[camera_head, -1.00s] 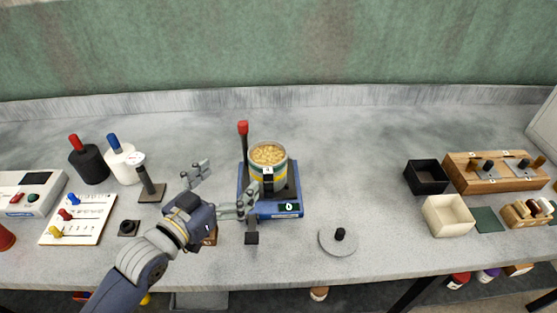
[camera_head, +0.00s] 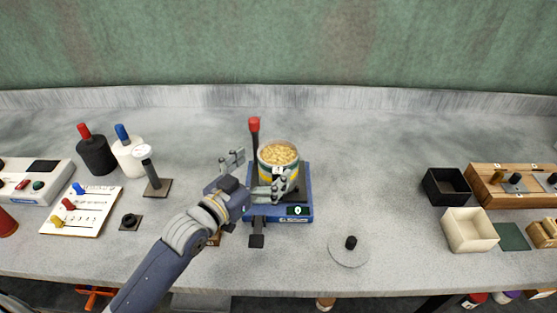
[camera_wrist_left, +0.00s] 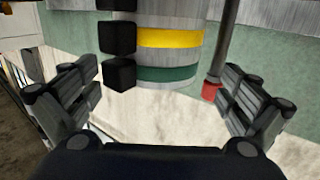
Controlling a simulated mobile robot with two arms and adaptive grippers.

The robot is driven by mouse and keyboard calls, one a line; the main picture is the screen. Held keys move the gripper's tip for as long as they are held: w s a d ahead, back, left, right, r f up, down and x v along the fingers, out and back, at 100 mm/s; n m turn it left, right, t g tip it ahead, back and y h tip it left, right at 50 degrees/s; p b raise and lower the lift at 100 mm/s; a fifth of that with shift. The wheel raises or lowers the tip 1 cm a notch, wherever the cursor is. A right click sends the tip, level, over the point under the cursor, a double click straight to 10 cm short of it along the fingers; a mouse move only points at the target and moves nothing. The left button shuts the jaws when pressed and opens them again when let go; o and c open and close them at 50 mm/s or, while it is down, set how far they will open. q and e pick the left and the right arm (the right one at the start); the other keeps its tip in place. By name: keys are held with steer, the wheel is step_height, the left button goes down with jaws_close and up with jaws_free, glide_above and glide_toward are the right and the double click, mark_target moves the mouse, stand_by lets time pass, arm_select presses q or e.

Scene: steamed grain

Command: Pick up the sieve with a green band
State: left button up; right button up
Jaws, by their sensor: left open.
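The sieve with a green band (camera_wrist_left: 168,74) is part of a round metal stack full of pale grain (camera_head: 278,154) on a blue device (camera_head: 305,196). In the left wrist view a yellow band (camera_wrist_left: 172,38) runs parallel to the green one, and black blocks (camera_wrist_left: 118,38) stick out at the stack's side. My left gripper (camera_head: 255,172) is open and empty at the stack's left front. One finger is near the stack's front, the other to its left. In the left wrist view the stack shows between the spread fingers. My right gripper is not in view.
A red-tipped post (camera_head: 254,140) rises on the device beside the stack, close to my left gripper. A round grey lid (camera_head: 348,250) with a black knob lies at the front right. Black and white bottles (camera_head: 95,155) stand at the left. Black (camera_head: 446,187) and cream boxes (camera_head: 470,230) stand at the right.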

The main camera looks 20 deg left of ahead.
mark_target(274, 157)
arm_select(q)
steer(key=w, duration=0.1)
steer(key=w+d, duration=0.1)
steer(key=w+p, duration=0.1)
steer(key=shift+w+d+r, duration=0.2)
steer(key=shift+d+r, duration=0.05)
steer(key=shift+r, duration=0.1)
steer(key=shift+w+d+f, duration=0.2)
steer(key=shift+w, duration=0.3)
steer(key=shift+s, duration=0.1)
steer(key=c, duration=1.7)
steer(key=shift+c, duration=0.6)
steer(key=shift+r, duration=0.15)
